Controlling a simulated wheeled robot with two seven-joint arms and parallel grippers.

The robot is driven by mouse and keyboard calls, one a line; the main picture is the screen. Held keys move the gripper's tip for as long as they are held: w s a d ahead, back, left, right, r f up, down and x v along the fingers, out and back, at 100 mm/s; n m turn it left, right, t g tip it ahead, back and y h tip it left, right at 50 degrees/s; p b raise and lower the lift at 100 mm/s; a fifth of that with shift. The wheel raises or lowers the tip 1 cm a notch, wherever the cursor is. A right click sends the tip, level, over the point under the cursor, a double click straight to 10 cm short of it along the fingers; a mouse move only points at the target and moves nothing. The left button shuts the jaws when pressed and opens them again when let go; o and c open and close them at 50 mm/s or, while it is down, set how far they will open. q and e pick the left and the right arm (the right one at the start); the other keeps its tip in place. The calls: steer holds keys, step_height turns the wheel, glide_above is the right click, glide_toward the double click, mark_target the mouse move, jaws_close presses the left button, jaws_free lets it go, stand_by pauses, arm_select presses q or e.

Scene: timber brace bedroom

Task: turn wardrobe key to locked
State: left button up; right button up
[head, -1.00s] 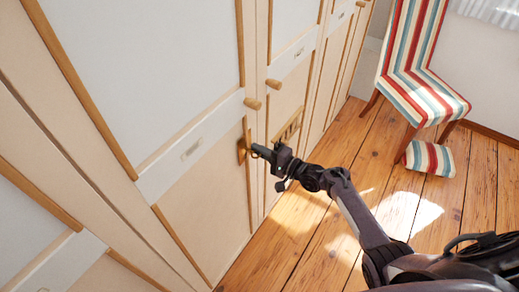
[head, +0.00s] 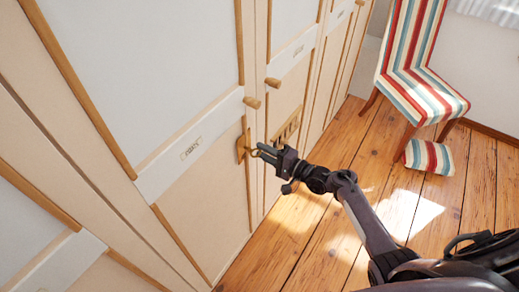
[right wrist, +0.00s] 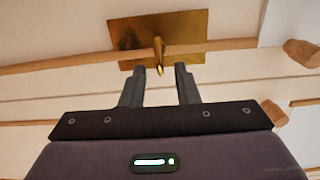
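The wardrobe (head: 205,185) has cream panels with wooden trim, and its doors look shut. A brass lock plate (head: 241,148) sits on the door edge trim; it also shows in the right wrist view (right wrist: 190,24). The small brass key (right wrist: 159,56) sticks out of the plate, its bow narrow in this view. My right gripper (head: 258,150) is just in front of the plate. In the right wrist view its two fingers (right wrist: 148,72) are apart, with the key between and slightly beyond their tips, touching neither. My left gripper is not in view.
Two round wooden knobs (head: 252,103) (head: 273,83) stand out from the doors above the lock. A striped chair (head: 424,75) and a striped footstool (head: 430,157) stand at the right. The plank floor (head: 330,220) beside the wardrobe is clear.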

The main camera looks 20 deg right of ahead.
steer(key=v, duration=0.5)
steer(key=shift+s+d, duration=0.25)
steer(key=s+a+f+n+g+h, duration=0.1)
steer(key=s+f+n+g+h, duration=0.1)
steer(key=s+f, duration=0.6)
steer(key=s+f+n+g+h, duration=0.1)
steer(key=s+f+g+h, duration=0.15)
steer(key=f, duration=0.85)
steer(key=s+a+f+n+g+h, duration=0.1)
steer(key=s+f+n+g+h, duration=0.1)
steer(key=s+f, duration=0.6)
steer(key=s+f+n+g+h, duration=0.1)
steer(key=s+f+n+g, duration=0.1)
steer(key=s+f, duration=0.3)
steer(key=s+d+f+n+g+h, duration=0.1)
steer(key=s+f, duration=0.4)
steer(key=s, duration=0.7)
steer(key=s+f+n+g+h, duration=0.2)
steer(key=s+f+n, duration=0.3)
steer(key=s, duration=0.4)
steer(key=shift+s+d+g+b, duration=0.2)
steer(key=shift+g+b, duration=0.1)
steer(key=shift+g, duration=0.55)
